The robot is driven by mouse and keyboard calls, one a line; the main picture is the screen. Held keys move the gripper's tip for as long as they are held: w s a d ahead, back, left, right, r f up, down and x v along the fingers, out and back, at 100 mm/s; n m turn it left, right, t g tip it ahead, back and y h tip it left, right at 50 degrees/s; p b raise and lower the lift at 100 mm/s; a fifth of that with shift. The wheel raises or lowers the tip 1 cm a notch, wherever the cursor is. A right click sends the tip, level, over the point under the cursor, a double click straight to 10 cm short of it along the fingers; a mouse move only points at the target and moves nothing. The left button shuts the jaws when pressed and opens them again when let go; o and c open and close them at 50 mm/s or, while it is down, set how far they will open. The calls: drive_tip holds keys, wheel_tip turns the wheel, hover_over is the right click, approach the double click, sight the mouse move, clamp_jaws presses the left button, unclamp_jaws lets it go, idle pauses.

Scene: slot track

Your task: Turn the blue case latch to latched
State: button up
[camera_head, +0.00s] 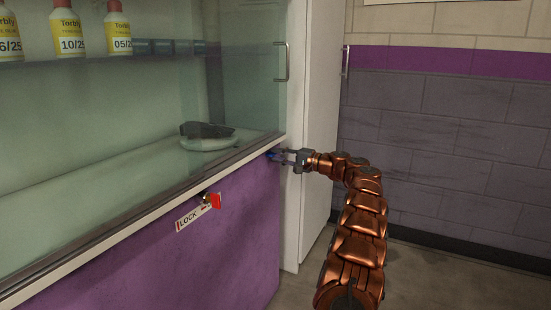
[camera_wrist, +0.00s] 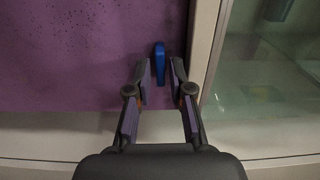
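The blue case latch (camera_head: 272,155) is a small blue lever on the purple front panel of the glass case, near its right end under the white ledge. In the wrist view the latch (camera_wrist: 160,60) is a narrow blue bar, lined up along the picture's vertical. My gripper (camera_head: 283,157) is at the latch, reaching in from the right. In the wrist view my gripper (camera_wrist: 161,65) is open, one finger on each side of the latch, with a visible gap on both sides. I cannot tell how deep the fingertips reach along it.
A red lever (camera_head: 215,201) with a LOCK label (camera_head: 188,217) is further left on the panel. The glass case (camera_head: 100,185) holds a dark object (camera_head: 207,130) on a pale round base, and several bottles (camera_head: 68,30) stand on a shelf. A white cabinet (camera_head: 316,120) stands right of the case.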

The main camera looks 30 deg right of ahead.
drive_tip(key=shift+x, duration=0.8)
clamp_jaws()
